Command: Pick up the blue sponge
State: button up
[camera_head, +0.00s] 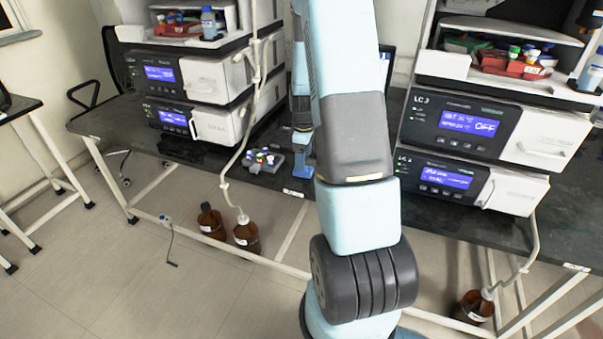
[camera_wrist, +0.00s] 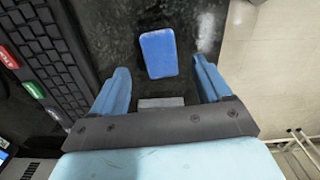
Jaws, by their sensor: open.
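The blue sponge (camera_wrist: 158,54) lies flat on the dark bench top (camera_wrist: 110,22) in the wrist view, near the top middle. It is a small rounded rectangle. My gripper (camera_wrist: 160,82) is open and empty, with one blue finger on each side of the picture. The sponge shows ahead of the gap between the fingers, and neither finger visibly touches it.
A black keyboard (camera_wrist: 45,50) lies just left of the sponge. The bench edge and pale floor (camera_wrist: 262,60) are to its right. Stacked instruments stand left (camera_head: 190,82) and right (camera_head: 490,130) of my arm. A rack of small vials (camera_head: 262,160) sits near the front edge.

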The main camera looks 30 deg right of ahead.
jog(key=shift+f, duration=2.1)
jog(key=shift+c, duration=0.3)
jog(key=c, duration=1.1)
jog(key=shift+o, duration=0.2)
jog(key=shift+r, duration=0.6)
jog(key=s+d+r, duration=0.3)
jog(key=s+r, duration=0.8)
jog(key=s, duration=0.2)
jog(key=shift+s+d+r, duration=0.15)
jog(key=shift+s+r, duration=0.15)
jog(key=shift+r, duration=0.1)
